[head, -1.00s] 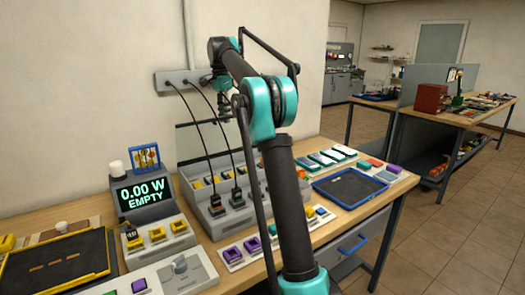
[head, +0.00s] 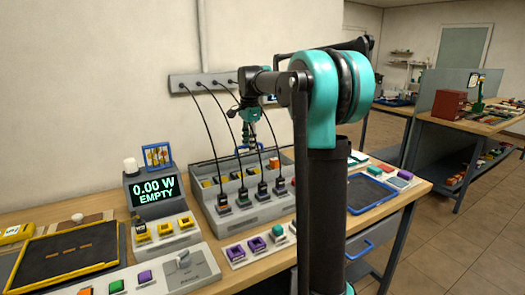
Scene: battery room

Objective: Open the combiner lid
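The grey box with cables (head: 262,212), which looks like the combiner, stands on the bench against the wall. Several dark plugs sit in its front row, and colored blocks show in the compartments behind. I cannot clearly make out its lid; a small blue arc, perhaps a handle, shows at its back edge. My gripper (head: 250,138) points down above the back of the box, near this arc. The fingers are small and partly behind cables, so I cannot tell whether they are open or touching anything. My arm hides the box's right side.
Black cables (head: 205,125) hang from a wall strip (head: 205,82) in front of my gripper. A display (head: 152,195) reads 0.00 W EMPTY. A blue-rimmed tray (head: 368,192) lies at the right. A black panel with yellow rim (head: 65,255) lies at the left.

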